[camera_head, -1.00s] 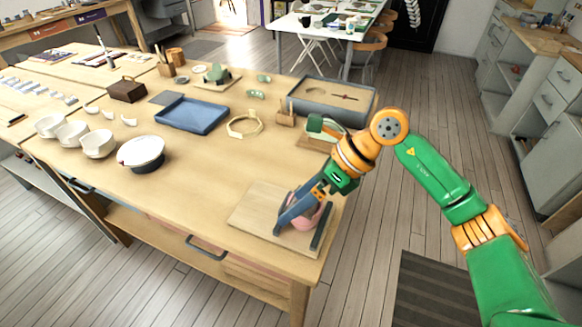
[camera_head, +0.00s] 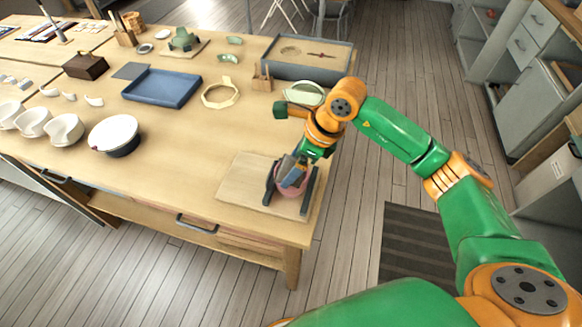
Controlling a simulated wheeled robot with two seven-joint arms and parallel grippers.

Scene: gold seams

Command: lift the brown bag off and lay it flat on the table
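My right gripper (camera_head: 290,172) points down over a wooden board (camera_head: 243,178) near the table's front right corner. Its fingers are at a small pinkish, rounded thing (camera_head: 294,190) between two dark upright bars on the board. The fingers partly cover it. A brownish patch shows by the fingers, but I cannot make out a clear brown bag, nor whether the fingers are open or shut on anything. My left gripper is not in view.
The wooden table (camera_head: 180,180) has bare room left of the board. A white-topped round bowl (camera_head: 114,134), a blue tray (camera_head: 162,87), a gold-coloured ring (camera_head: 221,93) and a brown handled box (camera_head: 85,66) stand farther back. A grey tray (camera_head: 309,57) is at the back right.

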